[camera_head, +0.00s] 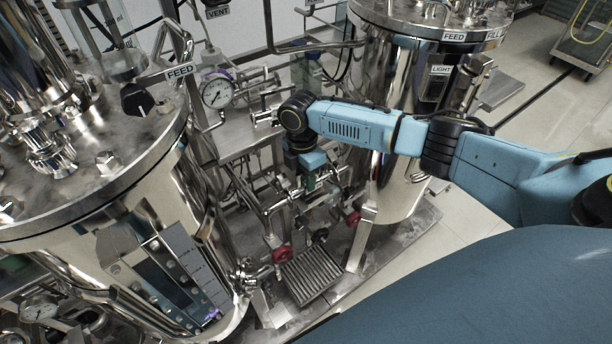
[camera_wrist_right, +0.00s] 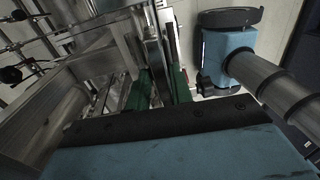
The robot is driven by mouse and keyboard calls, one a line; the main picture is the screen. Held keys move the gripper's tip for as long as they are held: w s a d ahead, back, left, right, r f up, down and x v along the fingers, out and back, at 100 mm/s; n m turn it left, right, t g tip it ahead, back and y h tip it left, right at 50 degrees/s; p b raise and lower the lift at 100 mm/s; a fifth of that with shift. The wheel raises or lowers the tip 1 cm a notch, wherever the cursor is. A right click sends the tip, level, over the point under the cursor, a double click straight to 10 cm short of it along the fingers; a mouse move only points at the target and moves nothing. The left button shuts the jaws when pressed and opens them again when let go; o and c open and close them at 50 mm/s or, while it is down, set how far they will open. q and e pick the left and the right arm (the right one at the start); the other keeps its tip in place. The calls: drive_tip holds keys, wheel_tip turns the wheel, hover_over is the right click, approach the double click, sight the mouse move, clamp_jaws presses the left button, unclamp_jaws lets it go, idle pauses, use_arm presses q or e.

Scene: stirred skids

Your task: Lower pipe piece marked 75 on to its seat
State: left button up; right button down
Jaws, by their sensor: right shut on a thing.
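My right gripper (camera_head: 318,182) hangs below its blue wrist, among the steel pipework between the two tanks. Its green fingers (camera_wrist_right: 163,90) show in the wrist view, close together on a bright metal part. I take this for the pipe piece (camera_wrist_right: 168,45), which is mostly hidden by the fingers and wrist. The mark 75 cannot be read in either view. The seat cannot be picked out among the pipes, and whether the piece touches it cannot be told. My left gripper is in neither view.
A large steel tank (camera_head: 130,205) stands at left, another (camera_head: 395,140) behind my arm. A pressure gauge (camera_head: 217,92) is left of the wrist. Red valve knobs (camera_head: 282,254) and a slatted drain tray (camera_head: 312,274) are below. Pipes crowd the gripper closely.

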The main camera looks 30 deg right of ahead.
drive_tip(key=shift+f, duration=0.65)
idle(1.0)
drive_tip(key=c, duration=1.1)
unclamp_jaws()
drive_tip(key=shift+c, duration=0.2)
wheel_tip(320, 180, up, 13)
drive_tip(key=w+p, duration=0.1)
drive_tip(key=shift+w+r, duration=0.15)
drive_tip(key=shift+w, duration=0.1)
drive_tip(key=shift+a, duration=0.15)
